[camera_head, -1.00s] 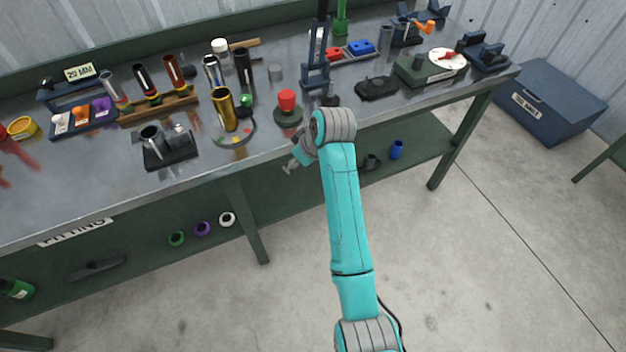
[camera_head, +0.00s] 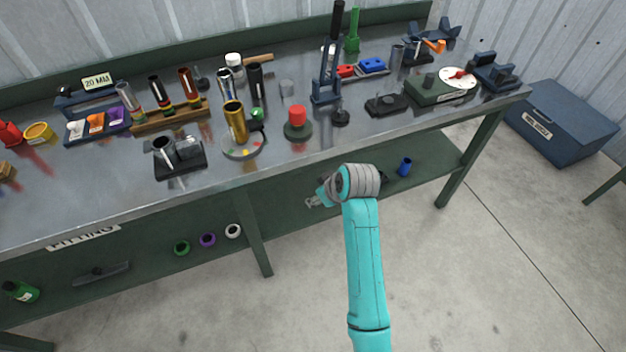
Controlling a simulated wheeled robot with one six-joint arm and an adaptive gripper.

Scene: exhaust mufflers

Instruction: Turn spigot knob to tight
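No part is clearly marked as the spigot knob, and no "tight" mark is readable. A brass cylinder (camera_head: 236,123) stands on a round grey base (camera_head: 243,152) with small coloured marks, with a green knob (camera_head: 257,116) beside it. At the right, a green box (camera_head: 428,91) carries a white dial (camera_head: 457,84) with a red pointer knob (camera_head: 461,73). My gripper (camera_head: 311,203) is small in view, in front of the bench and below its top edge in the picture, apart from these things. Its finger opening is too small to judge.
The steel bench top (camera_head: 75,185) is crowded with tubes, fixtures and a red-topped button (camera_head: 297,117). A dark blue upright stand (camera_head: 327,88) rises behind the front edge. The lower shelf (camera_head: 140,255) holds several rings. The floor in front is clear.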

